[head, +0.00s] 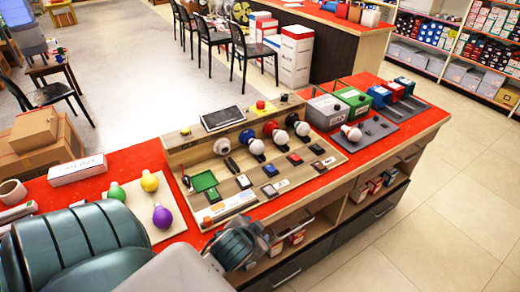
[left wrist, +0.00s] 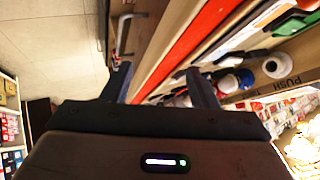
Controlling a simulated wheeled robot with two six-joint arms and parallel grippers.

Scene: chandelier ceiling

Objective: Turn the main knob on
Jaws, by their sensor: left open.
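A wooden test panel (head: 255,170) stands on the red counter. It bears a round white fixture (head: 222,147), several bulbs in coloured sockets, small switches and a red button on a yellow box (head: 260,107). I cannot tell which part is the main knob. In the left wrist view my left gripper (left wrist: 160,85) is open and empty, apart from the panel. White and blue bulb parts (left wrist: 247,77) show beyond its right finger.
Coloured bulbs (head: 150,182) lie on a board left of the panel. Grey, green and blue boxes (head: 327,110) stand to its right, with a loose white bulb (head: 351,132). Open shelves and drawers (head: 385,207) are below the counter. The floor at right is clear.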

